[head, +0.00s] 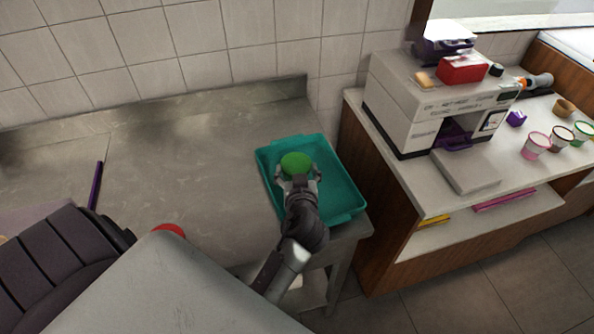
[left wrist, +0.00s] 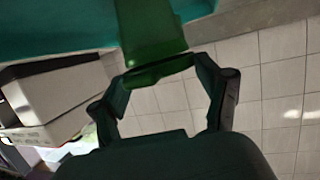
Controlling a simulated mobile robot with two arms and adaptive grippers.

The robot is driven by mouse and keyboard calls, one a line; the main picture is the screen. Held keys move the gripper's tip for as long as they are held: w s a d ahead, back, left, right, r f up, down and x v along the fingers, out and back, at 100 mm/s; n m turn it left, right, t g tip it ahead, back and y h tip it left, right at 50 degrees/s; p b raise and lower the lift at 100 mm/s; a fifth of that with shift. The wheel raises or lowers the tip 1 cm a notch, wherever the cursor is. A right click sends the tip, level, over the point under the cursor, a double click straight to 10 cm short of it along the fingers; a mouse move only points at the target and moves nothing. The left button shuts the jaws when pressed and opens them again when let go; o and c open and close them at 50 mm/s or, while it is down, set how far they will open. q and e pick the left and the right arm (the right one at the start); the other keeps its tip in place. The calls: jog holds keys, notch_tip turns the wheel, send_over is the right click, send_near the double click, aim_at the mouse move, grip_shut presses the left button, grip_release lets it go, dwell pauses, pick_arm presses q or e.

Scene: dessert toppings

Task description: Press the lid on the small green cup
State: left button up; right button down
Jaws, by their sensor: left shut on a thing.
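A small green cup (head: 296,161) shows from above as a round green top over the teal tray (head: 341,182). My left gripper (head: 297,181) is shut on it, with one finger at each side. In the left wrist view the green cup (left wrist: 150,40) shows as a tapered body with its wider end between the fingertips of my left gripper (left wrist: 160,72). The teal tray (left wrist: 60,28) shows behind it. I cannot tell a separate lid from the cup, nor whether the cup touches the tray floor. My right gripper is not in view.
The tray sits at the right end of a grey metal counter (head: 190,150), mostly clear on its left. A purple stick (head: 96,185) lies there. To the right, across a gap, a wooden-sided counter holds a white machine (head: 430,95) and several small cups, one green-rimmed (head: 582,133).

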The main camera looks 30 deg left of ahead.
pick_arm(q)
jog(key=shift+f+b, duration=0.35)
jog(key=shift+b, duration=0.25)
dwell(1.5)
jog(key=o, duration=0.8)
jog(key=shift+w+r+p, duration=0.1)
jog(key=shift+r+p, duration=2.35)
jog(key=shift+r, duration=0.7)
jog(key=shift+c, duration=0.2)
grip_shut()
